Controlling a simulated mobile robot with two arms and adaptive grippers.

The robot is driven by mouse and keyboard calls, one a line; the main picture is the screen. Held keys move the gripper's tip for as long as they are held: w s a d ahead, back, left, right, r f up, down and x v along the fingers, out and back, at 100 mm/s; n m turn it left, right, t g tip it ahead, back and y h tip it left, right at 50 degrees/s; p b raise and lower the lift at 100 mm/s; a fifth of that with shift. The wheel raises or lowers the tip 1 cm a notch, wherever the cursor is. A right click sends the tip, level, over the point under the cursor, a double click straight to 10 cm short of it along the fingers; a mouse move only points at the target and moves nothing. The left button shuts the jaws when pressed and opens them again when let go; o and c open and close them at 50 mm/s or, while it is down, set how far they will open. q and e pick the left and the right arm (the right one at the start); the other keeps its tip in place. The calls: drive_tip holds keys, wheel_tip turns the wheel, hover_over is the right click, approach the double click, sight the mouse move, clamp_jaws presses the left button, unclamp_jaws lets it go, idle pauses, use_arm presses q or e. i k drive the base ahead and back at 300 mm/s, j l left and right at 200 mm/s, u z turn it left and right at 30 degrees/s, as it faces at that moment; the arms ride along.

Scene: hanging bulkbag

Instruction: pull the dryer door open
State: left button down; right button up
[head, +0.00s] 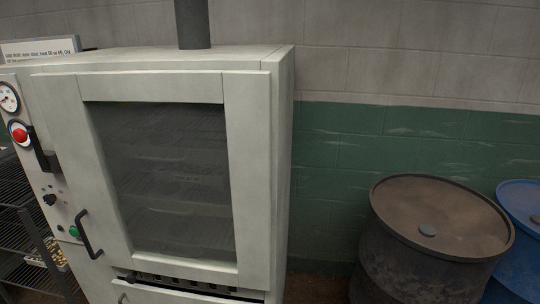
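The dryer (281,150) is a pale grey-green metal cabinet filling the left and middle of the head view. Its door (245,170) faces me and looks shut, with a large dark window (170,175) through which several racks show faintly. A black bar handle (88,236) is at the door's lower left. A black lever-like part (44,150) sits higher on the left edge, beside the control panel. Neither of my grippers shows in the head view.
The control panel has a red button (19,133), a gauge (8,98) and a green button (74,231). A dark wire rack (30,235) stands at left. A rusty brown drum (430,225) and a blue drum (525,225) stand at right. A pipe (192,25) rises from the dryer's top.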

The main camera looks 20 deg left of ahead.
sight(64, 99)
drive_tip(key=u, duration=1.3)
